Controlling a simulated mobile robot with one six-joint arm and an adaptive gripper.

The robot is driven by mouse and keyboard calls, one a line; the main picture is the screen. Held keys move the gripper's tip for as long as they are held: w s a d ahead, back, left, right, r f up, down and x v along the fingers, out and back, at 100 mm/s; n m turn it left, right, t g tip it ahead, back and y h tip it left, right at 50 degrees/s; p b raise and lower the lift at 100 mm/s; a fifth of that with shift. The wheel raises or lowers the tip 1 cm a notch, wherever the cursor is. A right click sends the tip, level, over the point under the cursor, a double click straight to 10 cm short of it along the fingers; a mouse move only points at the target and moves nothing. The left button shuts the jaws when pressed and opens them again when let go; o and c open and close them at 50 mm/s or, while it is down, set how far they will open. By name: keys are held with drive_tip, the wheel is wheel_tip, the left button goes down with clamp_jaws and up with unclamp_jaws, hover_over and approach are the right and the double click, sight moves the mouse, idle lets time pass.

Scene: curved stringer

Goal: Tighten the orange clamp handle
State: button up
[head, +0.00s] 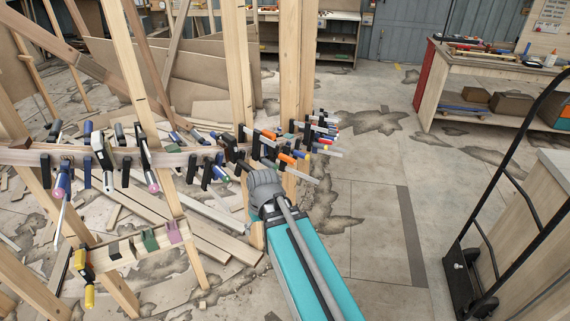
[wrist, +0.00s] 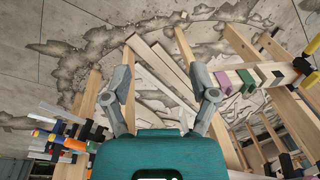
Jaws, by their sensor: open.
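An orange clamp handle (head: 286,158) sits among several clamps on the curved wooden stringer, just beyond and slightly right of my gripper in the head view. A second, smaller orange handle part (head: 268,134) shows just behind it.
Several clamps with blue, black and pink handles (head: 103,152) line the stringer to the left. Upright wooden posts (head: 241,65) stand near my gripper. A yellow-handled clamp (head: 89,296) hangs at lower left. Open floor (head: 375,220) lies to the right, then a black hand truck (head: 480,245).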

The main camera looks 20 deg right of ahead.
drive_tip(key=w+d+f+n+t+y+b, duration=0.2)
drive_tip(key=w+d+f+t+y+b, duration=0.15)
drive_tip(key=w+f+b, duration=0.55)
drive_tip(key=n+t+y+b, duration=0.3)
drive_tip(key=t+b, duration=0.9)
drive_tip(key=b, duration=0.6)
approach(287, 159)
drive_tip(key=s+d+f, duration=0.1)
drive_tip(key=s+d, duration=0.1)
drive_tip(key=d, duration=0.1)
drive_tip(key=shift+w+a, duration=0.1)
drive_tip(key=shift+a, duration=0.15)
drive_tip(key=x, duration=1.3)
drive_tip(key=shift+w+a, duration=0.3)
drive_tip(key=shift+a, duration=0.05)
